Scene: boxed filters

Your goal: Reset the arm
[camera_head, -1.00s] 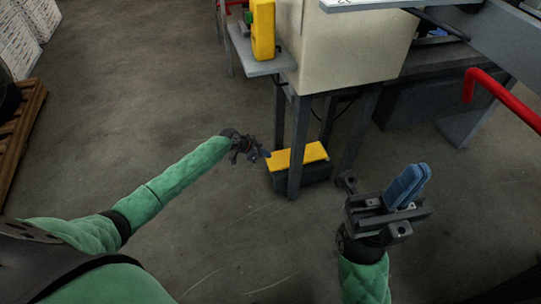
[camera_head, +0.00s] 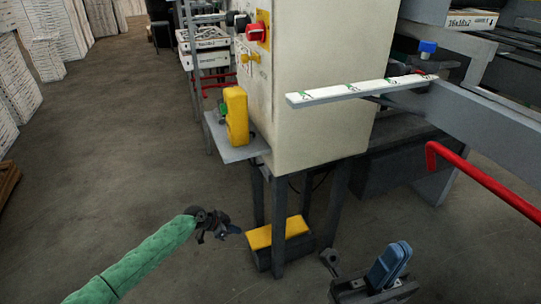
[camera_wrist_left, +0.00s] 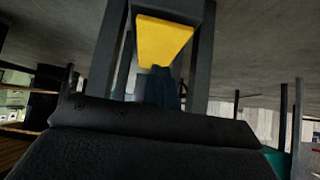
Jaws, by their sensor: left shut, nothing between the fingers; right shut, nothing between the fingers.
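My left arm comes in from the left in a green sleeve in the head view. Its gripper (camera_head: 229,231) is shut and empty, in the air just left of a yellow-topped pedal box. My right gripper (camera_head: 390,264) is at the bottom right, with its blue fingers shut and nothing between them. In the left wrist view the left gripper's dark blue fingers (camera_wrist_left: 161,88) show together, in front of the yellow pedal top. The right sleeve is out of view at the lower edge.
A cream machine cabinet (camera_head: 312,95) stands ahead, with a yellow switch box (camera_head: 236,115) on a grey shelf (camera_head: 236,150). The yellow-topped pedal box (camera_head: 262,238) is on the floor between its legs. A red rail (camera_head: 480,178) is at the right.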

